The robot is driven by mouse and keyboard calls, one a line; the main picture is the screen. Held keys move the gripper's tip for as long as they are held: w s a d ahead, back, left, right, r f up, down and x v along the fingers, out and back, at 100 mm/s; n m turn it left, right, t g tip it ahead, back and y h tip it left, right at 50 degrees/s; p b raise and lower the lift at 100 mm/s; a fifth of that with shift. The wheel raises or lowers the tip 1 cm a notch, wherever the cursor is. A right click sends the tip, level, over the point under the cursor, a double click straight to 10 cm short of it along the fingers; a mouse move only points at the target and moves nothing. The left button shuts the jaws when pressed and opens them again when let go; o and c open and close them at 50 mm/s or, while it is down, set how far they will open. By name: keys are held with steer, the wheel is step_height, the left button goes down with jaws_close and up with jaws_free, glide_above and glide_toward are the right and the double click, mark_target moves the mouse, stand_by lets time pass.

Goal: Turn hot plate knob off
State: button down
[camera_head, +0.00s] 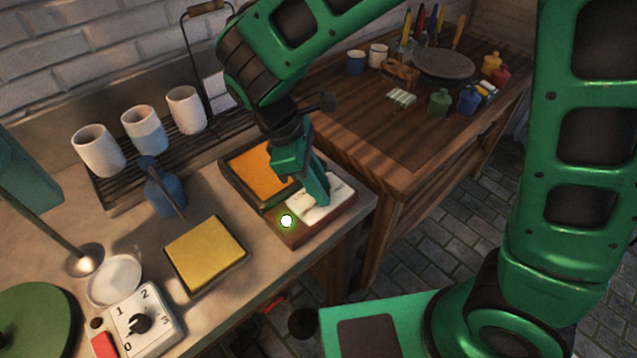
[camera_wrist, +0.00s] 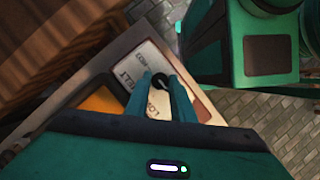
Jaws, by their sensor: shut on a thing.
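The hot plate (camera_head: 284,240) is a reddish-brown box at the counter's right end, with an orange square (camera_head: 262,168) in a dark frame behind its white panel (camera_head: 329,211). A round light (camera_head: 287,221) glows on its front left. In the wrist view, the white panel (camera_wrist: 139,98) shows "MELT" and "LOW". The dark knob (camera_wrist: 164,84) sits between the fingertips of my gripper (camera_wrist: 161,79), which is shut on it. In the head view, my gripper (camera_head: 321,197) points down onto the panel and hides the knob. The knob's pointer setting cannot be read.
A yellow block (camera_head: 205,252) lies left of the hot plate, with a blue bottle (camera_head: 164,188) behind. A second dial box (camera_head: 142,321) marked 0, 1, 2 stands at the front left. White cups (camera_head: 145,131) stand on a rack. A wooden table (camera_head: 395,150) adjoins on the right.

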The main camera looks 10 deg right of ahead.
stand_by(0.3)
steer(key=c, duration=1.5)
jaws_free()
steer(key=shift+w, duration=0.1)
steer(key=shift+c, duration=0.2)
steer(key=s+v, duration=0.1)
steer(key=v, duration=0.9)
steer(key=shift+w+r, duration=0.35)
steer(key=shift+w, duration=0.05)
steer(key=shift+a, duration=0.1)
